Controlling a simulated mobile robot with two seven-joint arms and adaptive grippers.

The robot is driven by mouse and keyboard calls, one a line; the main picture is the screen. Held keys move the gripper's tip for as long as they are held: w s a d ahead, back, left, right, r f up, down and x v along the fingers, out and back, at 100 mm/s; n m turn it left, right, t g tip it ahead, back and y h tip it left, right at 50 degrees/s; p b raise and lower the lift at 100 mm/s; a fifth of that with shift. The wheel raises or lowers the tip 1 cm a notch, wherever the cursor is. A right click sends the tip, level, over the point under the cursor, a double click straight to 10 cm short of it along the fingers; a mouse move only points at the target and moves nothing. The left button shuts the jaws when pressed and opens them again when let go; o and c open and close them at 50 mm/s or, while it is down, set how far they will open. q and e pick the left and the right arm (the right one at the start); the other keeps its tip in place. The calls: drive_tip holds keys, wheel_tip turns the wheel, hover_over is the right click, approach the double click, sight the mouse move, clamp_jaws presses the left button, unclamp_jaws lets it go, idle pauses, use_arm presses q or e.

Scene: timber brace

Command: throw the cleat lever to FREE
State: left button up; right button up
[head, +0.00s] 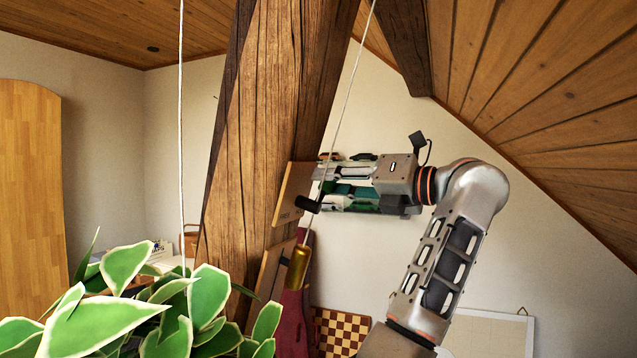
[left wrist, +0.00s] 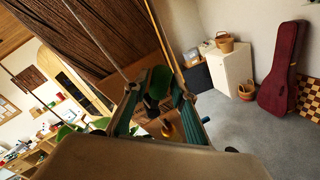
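The cleat's wooden board (head: 292,194) is fixed to the side of the timber post (head: 265,110), with small dark lettering too small to read surely. A black lever handle (head: 308,204) sticks out from the board. My left gripper (head: 322,184) is beside the board, its fingers spread, with the handle close to the lower fingertip. Whether they touch I cannot tell. In the left wrist view the green fingers (left wrist: 160,112) stand apart, with a dark piece, probably the handle, between them. My right gripper is not in view.
A white cord (head: 345,100) slants down in front of the gripper to a brass weight (head: 299,266) below the lever. Another cord (head: 181,120) hangs at left. A leafy plant (head: 125,300) fills the lower left. A red case (head: 293,320) stands behind.

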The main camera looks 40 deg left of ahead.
use_arm(q)
drive_tip(key=shift+a, duration=0.35)
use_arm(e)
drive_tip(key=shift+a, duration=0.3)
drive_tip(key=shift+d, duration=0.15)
use_arm(q)
drive_tip(key=shift+d, duration=0.1)
clamp_jaws()
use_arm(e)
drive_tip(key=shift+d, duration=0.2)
